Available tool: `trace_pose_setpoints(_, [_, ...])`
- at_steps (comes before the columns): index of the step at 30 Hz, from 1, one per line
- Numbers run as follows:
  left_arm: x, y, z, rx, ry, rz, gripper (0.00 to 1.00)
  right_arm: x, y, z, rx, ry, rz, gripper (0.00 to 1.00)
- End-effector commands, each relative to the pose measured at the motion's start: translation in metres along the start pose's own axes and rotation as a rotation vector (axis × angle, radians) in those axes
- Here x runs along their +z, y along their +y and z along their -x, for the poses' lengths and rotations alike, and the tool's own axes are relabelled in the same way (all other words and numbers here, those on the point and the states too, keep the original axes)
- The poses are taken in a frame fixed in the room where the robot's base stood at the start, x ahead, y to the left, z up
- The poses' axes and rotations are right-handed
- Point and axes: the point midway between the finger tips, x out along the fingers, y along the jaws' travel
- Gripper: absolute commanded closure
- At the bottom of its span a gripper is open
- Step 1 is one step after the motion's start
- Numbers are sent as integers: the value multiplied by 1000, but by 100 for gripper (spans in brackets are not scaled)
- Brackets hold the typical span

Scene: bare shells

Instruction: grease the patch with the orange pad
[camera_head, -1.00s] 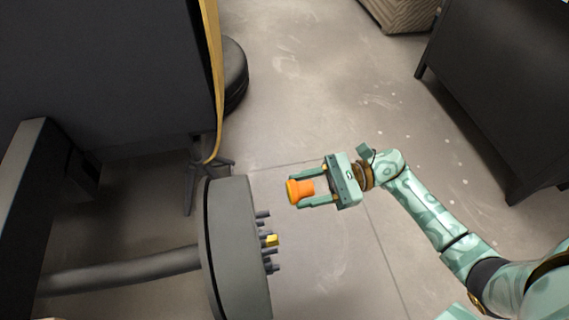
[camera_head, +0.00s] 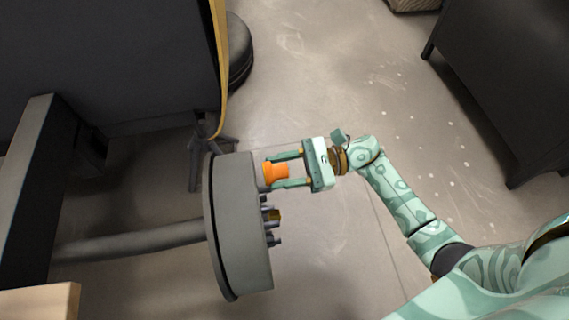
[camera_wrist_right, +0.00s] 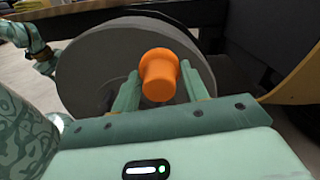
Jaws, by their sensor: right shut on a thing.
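My right gripper (camera_head: 271,173) is shut on the orange pad (camera_head: 275,171), a short flared plug held sideways between the two fingers. The pad's wide end faces the right side of a grey round drum (camera_head: 240,225), near its upper edge. It is touching or very close; I cannot tell which. In the right wrist view the orange pad (camera_wrist_right: 158,78) stands between the fingers in front of the drum face (camera_wrist_right: 95,65). I cannot make out the patch; the pad and gripper cover part of the face. My left gripper is not in view.
A grey shaft (camera_head: 130,243) runs left from the drum. Open floor (camera_head: 330,70) lies up and right; a dark cabinet (camera_head: 505,80) stands right.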

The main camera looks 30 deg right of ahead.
Motion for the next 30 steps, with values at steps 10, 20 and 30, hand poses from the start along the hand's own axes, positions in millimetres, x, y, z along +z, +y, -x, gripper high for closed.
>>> trace_pose_setpoints(10, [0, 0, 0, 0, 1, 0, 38, 0, 0, 0, 0, 0, 0, 74])
trace_pose_setpoints(20, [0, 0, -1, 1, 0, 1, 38, 0, 0, -7, 0, 0, 1, 74])
trace_pose_setpoints(30, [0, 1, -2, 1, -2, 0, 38, 0, 0, -14, 0, -1, 0, 74])
